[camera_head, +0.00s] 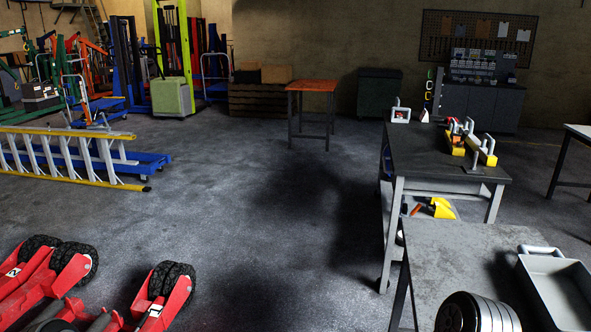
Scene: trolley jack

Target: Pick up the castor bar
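Neither of my grippers is in view. I cannot tell for certain which thing is the castor bar. A red trolley jack (70,290) lies at the bottom left, with pairs of black wheels (172,280) on its red arms; the bottom edge cuts it off. A dark cylinder with pale rings (478,314), perhaps wheels, sits at the near edge of the grey table (440,258) at bottom right, partly cut off.
A grey tray (558,284) with a handle stands on the near table. A dark workbench (428,152) with yellow tools (480,150) stands behind it. A yellow-railed ladder (70,160) lies at left. The middle floor (260,220) is clear.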

